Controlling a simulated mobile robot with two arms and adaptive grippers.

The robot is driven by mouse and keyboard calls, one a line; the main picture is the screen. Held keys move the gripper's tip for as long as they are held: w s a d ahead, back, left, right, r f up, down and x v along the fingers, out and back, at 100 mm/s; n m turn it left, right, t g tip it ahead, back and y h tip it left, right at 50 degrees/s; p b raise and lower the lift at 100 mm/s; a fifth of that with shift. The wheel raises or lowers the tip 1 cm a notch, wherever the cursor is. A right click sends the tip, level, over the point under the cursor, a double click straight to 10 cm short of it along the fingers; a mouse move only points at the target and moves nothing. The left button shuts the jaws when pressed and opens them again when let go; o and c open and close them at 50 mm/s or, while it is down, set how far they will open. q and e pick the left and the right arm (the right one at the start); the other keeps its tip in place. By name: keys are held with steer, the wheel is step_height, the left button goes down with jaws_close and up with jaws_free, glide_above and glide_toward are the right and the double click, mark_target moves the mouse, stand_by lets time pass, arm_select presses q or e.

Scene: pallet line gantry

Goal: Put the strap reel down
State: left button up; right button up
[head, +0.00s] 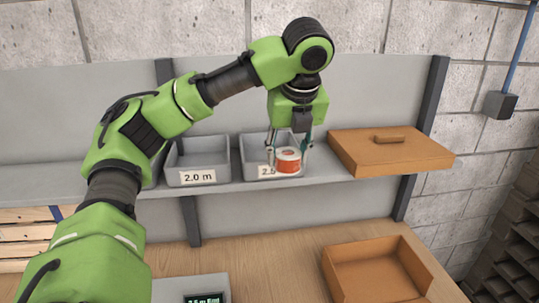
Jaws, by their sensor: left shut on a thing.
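The strap reel (288,161) is a small orange-red cylinder with a white top rim and a white band. My left gripper (289,155) points down from above and is shut on it, with a finger on either side. The reel is in front of the right grey bin (251,150) and partly covers that bin's label, which reads "2.5" as far as it shows. I cannot tell whether the reel touches the shelf (228,188) or hangs just above it. My right gripper is not in view.
A grey bin (184,180) labelled "2.0 m" stands left on the shelf. A brown lid with a handle (390,154) lies at the shelf's right. Below, an open brown box (332,274) and a grey device with a display (167,291) are on the wooden table (275,262).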

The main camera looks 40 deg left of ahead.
mark_target(279, 149)
arm_select(q)
steer(key=r, duration=0.1)
steer(key=a+r+m, duration=0.1)
steer(key=a+r+m+p, duration=0.1)
steer(key=r, duration=0.1)
steer(key=shift+a+t+h, duration=0.15)
steer(key=shift+t+h, duration=0.15)
steer(key=shift+a+r, duration=0.1)
steer(key=shift+r, duration=0.1)
steer(key=shift+m, duration=0.3)
steer(key=w+a+f+p, duration=0.1)
steer(key=w+a+f, duration=0.1)
steer(key=a, duration=0.1)
steer(key=w+a+f+p, duration=0.1)
steer(key=w+a+f, duration=0.5)
steer(key=shift+w+a+p, duration=0.1)
steer(key=shift+a+p, duration=0.3)
steer(key=shift+x, duration=0.8)
steer(key=p+x, duration=0.2)
steer(key=x, duration=0.1)
steer(key=shift+d, duration=0.15)
steer(key=shift+s+f, duration=0.2)
steer(key=shift+f, duration=0.15)
